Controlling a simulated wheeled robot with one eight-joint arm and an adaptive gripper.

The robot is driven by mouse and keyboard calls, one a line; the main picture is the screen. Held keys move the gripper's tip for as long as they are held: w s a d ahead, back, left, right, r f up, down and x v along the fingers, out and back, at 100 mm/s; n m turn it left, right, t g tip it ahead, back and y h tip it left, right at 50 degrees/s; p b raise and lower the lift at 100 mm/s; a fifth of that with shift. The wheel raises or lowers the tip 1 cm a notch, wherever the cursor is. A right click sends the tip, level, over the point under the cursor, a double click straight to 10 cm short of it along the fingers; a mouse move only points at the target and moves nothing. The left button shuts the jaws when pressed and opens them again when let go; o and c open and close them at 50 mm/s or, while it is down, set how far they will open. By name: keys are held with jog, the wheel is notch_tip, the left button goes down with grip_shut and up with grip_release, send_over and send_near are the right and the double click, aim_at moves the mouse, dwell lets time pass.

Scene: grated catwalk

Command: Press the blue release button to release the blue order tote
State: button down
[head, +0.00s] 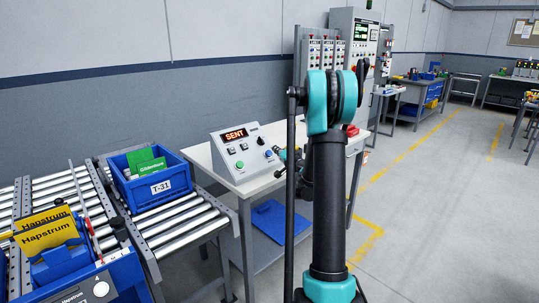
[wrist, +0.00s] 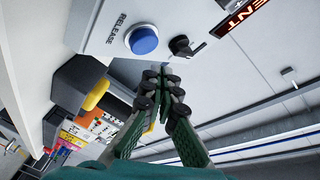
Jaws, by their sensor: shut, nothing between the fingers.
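The control box (head: 243,150) stands on a light table, with a red display reading "SENT". Its blue release button (head: 268,154) is at the right of its sloped face. In the wrist view the blue button (wrist: 143,40) is large, round and marked RELEASE. My gripper (wrist: 164,72) is shut and empty, its fingertips just below and right of the button in that picture, apart from it. In the head view my gripper (head: 283,154) is close to the right of the button, partly hidden by my arm. The blue order tote (head: 150,205), labelled T-31, sits on the roller conveyor holding green packages.
The box also has a green button (head: 240,164) and a black selector knob (wrist: 184,46) beside the blue button. A blue bin with yellow Hapstrum packages (head: 47,232) is at the lower left. A red item (head: 352,130) is on the table. The floor at right is open.

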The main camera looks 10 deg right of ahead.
jog(key=shift+s+d+r, duration=0.3)
jog(key=shift+s+r, duration=0.25)
jog(key=shift+r, duration=0.1)
jog(key=shift+s+d+r, duration=0.3)
jog(key=shift+s+r, duration=0.25)
jog(key=shift+r, duration=0.05)
jog(key=s+a+f+n+g+y, duration=0.1)
jog(key=s+a+f+n+g, duration=0.25)
jog(key=s+a, duration=0.5)
jog(key=s+a+f+n+g+y, duration=0.15)
jog(key=s+a+n+g, duration=0.35)
jog(key=s, duration=0.6)
jog(key=s+d+f+g+h, duration=0.1)
jog(key=s+f, duration=0.3)
jog(key=s, duration=0.4)
jog(key=s+d+f+n+g+h, duration=0.1)
jog(key=s+f+g+h, duration=0.1)
jog(key=s, duration=0.7)
jog(key=s+d+f+g+h, duration=0.1)
jog(key=s+f+h, duration=0.2)
jog(key=s+f, duration=0.2)
jog(key=s, duration=0.3)
jog(key=shift+s+d+f, duration=0.3)
jog(key=shift+f, duration=0.1)
jog(key=shift+g+h, duration=0.25)
